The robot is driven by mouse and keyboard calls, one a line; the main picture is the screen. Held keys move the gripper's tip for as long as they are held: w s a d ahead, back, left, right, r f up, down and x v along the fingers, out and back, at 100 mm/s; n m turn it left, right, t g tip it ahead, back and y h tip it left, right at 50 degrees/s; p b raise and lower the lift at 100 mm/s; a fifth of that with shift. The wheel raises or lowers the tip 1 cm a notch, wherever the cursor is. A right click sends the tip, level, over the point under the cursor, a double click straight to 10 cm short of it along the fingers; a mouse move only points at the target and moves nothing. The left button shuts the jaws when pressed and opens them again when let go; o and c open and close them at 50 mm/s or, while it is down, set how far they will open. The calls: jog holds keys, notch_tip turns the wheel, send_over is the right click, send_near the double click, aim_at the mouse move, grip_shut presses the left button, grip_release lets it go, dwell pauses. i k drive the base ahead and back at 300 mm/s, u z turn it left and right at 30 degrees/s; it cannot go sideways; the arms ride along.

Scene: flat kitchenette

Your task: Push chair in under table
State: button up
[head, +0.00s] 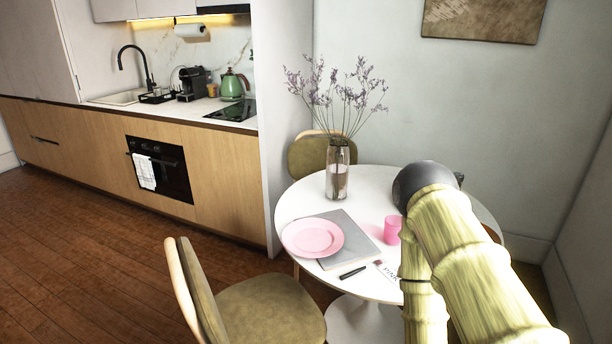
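A chair (268,308) with an olive seat and a light wood-edged back stands at the front left of the round white table (292,207). Its back is at the left, away from the table, and its seat faces the table. The right edge of the seat comes close to the table's edge; whether it reaches under the top is unclear. A second olive chair (309,157) stands behind the table, partly hidden by the vase and tabletop. My arm reaches over the right side of the table. My gripper's fingers are not visible.
On the table are a vase with dried flowers (338,170), a pink plate (312,238) on a grey laptop or folder, a pink cup (392,230) and a pen (352,272). Kitchen cabinets (226,180) line the back left. Wooden floor (90,240) is clear at left.

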aim_at(273, 308)
jog(key=z, duration=0.05)
jog(key=k, duration=0.5)
jog(key=z, duration=1.15)
jog(key=i, duration=0.9)
jog(key=u, duration=2.55)
